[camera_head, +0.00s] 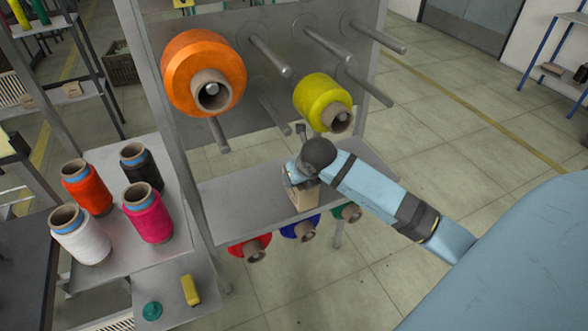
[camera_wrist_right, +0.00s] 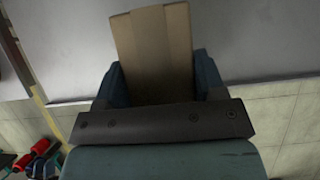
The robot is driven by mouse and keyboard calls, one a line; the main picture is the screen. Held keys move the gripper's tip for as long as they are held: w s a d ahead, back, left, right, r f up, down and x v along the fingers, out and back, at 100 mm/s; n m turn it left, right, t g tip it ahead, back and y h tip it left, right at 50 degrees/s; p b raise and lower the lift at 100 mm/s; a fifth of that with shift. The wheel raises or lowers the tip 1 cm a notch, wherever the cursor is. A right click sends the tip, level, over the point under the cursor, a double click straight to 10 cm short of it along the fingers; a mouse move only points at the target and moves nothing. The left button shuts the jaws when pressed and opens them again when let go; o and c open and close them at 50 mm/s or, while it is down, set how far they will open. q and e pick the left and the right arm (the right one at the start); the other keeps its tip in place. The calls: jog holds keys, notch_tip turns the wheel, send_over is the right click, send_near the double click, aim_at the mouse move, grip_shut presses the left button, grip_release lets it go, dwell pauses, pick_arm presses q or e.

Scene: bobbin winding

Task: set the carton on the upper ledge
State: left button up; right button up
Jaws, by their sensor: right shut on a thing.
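A small tan carton (camera_head: 304,197) is in my right gripper (camera_head: 301,178), at the grey metal ledge (camera_head: 236,197) across the middle of the rack. I cannot tell from the head view whether its underside touches the ledge. In the right wrist view the carton (camera_wrist_right: 155,45) stands between the two blue fingers of the gripper (camera_wrist_right: 160,82), which are shut on it. The gripper covers the carton's upper part in the head view. My left gripper is not in view.
Above the ledge, pegs stick out of the rack with an orange spool (camera_head: 198,75) and a yellow spool (camera_head: 318,101). Red, blue and green spools (camera_head: 300,230) hang below it. A side table (camera_head: 150,250) at left holds several upright spools. The ledge's left part is bare.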

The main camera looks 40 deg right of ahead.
jog(key=w, duration=0.2)
jog(key=w+d, duration=0.1)
jog(key=w, duration=0.1)
jog(key=shift+r, duration=0.15)
jog(key=shift+a+f, duration=0.1)
jog(key=shift+f, duration=0.75)
jog(key=shift+s, duration=0.1)
jog(key=o, duration=1)
jog(key=shift+o, duration=0.2)
